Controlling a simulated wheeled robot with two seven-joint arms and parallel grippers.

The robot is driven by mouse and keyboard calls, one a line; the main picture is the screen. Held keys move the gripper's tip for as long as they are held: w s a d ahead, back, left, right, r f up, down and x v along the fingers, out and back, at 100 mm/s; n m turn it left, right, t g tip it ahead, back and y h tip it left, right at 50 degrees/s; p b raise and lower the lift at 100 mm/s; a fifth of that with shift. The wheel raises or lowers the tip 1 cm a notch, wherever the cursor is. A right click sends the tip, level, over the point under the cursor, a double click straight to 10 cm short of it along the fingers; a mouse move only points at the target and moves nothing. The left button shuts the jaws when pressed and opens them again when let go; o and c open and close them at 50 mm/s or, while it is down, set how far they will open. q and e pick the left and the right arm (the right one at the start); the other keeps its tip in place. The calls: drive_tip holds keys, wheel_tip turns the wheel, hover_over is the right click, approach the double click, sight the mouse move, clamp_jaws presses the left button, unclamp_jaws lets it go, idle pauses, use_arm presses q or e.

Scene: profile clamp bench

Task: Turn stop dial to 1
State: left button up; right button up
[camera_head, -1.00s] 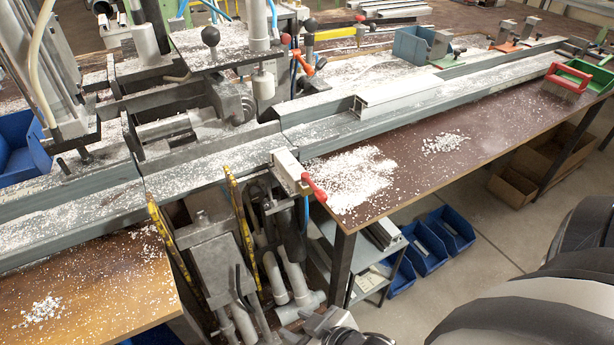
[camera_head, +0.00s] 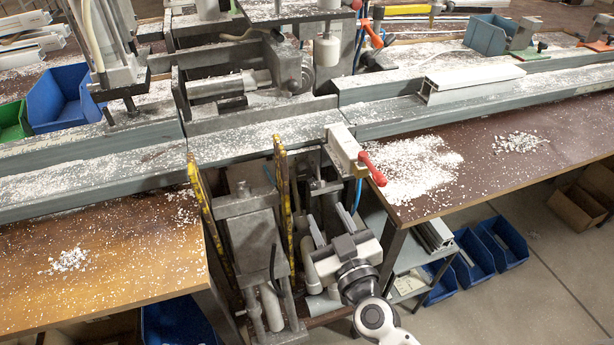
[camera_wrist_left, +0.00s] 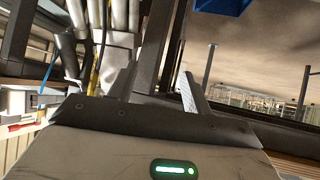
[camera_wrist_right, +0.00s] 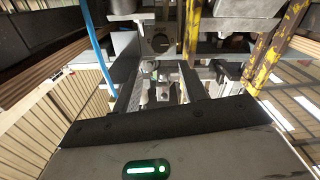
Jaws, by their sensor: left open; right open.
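I cannot make out the stop dial for certain. A round dark-centred part on a grey plate (camera_wrist_right: 160,42) shows ahead of my right gripper in the right wrist view; I cannot tell whether it is the dial, and no number is readable. My right gripper (camera_head: 331,222) is open and empty below the bench's front rail, beneath the white block with a red lever (camera_head: 345,150). Its spread fingers also show in the right wrist view (camera_wrist_right: 158,88). My left gripper (camera_wrist_left: 158,85) is open and empty in the left wrist view, outside the head view.
Yellow-black striped bars (camera_head: 283,190) and a grey cylinder unit (camera_head: 248,225) stand left of my right gripper. The chip-strewn grey rail (camera_head: 250,142) runs above it. A blue hose (camera_wrist_right: 97,40) hangs nearby. Blue bins (camera_head: 500,245) stand low at right.

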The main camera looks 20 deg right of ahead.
sight(306, 175)
drive_tip(key=w, duration=1.2)
drive_tip(key=shift+w+a, duration=0.25)
drive_tip(key=shift+w, duration=0.1)
drive_tip(key=c, duration=0.7)
